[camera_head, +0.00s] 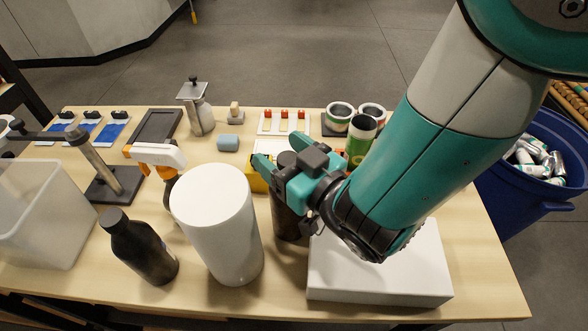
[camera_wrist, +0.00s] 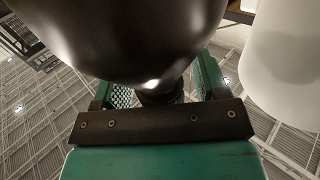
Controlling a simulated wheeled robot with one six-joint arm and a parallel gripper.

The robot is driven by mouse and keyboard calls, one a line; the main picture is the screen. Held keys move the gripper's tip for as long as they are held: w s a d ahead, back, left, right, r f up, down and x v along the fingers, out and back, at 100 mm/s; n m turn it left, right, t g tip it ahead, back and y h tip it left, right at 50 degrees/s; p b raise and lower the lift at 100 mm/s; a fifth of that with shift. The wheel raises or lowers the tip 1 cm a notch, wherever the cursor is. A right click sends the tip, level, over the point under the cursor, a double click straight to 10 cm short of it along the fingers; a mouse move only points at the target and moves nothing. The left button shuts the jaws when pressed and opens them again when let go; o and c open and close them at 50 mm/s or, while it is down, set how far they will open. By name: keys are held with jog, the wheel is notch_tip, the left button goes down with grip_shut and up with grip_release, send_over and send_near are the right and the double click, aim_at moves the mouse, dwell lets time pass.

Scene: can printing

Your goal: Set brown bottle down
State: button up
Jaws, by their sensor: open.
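The dark brown bottle (camera_head: 286,218) stands upright on the table, between the white cylinder and the white box in the head view. My gripper (camera_head: 277,180) is at its upper part, with the teal fingers on either side of it and open. The gripper hides part of the bottle's upper half. In the wrist view the dark, glossy bottle (camera_wrist: 140,40) fills the top middle, and its narrower part shows between the open fingers (camera_wrist: 160,85). Whether a finger touches it I cannot tell.
A white cylinder (camera_head: 215,220) stands close left of the bottle, and a white box (camera_head: 380,270) lies right. A black bottle (camera_head: 140,248) and clear bin (camera_head: 40,215) stand farther left. Cans (camera_head: 360,135) stand behind my arm. A blue barrel (camera_head: 520,195) is beyond the table's right edge.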

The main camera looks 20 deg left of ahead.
jog(key=shift+a, duration=0.15)
jog(key=shift+c, duration=0.2)
jog(key=c, duration=0.4)
jog(key=shift+r, duration=0.1)
grip_shut()
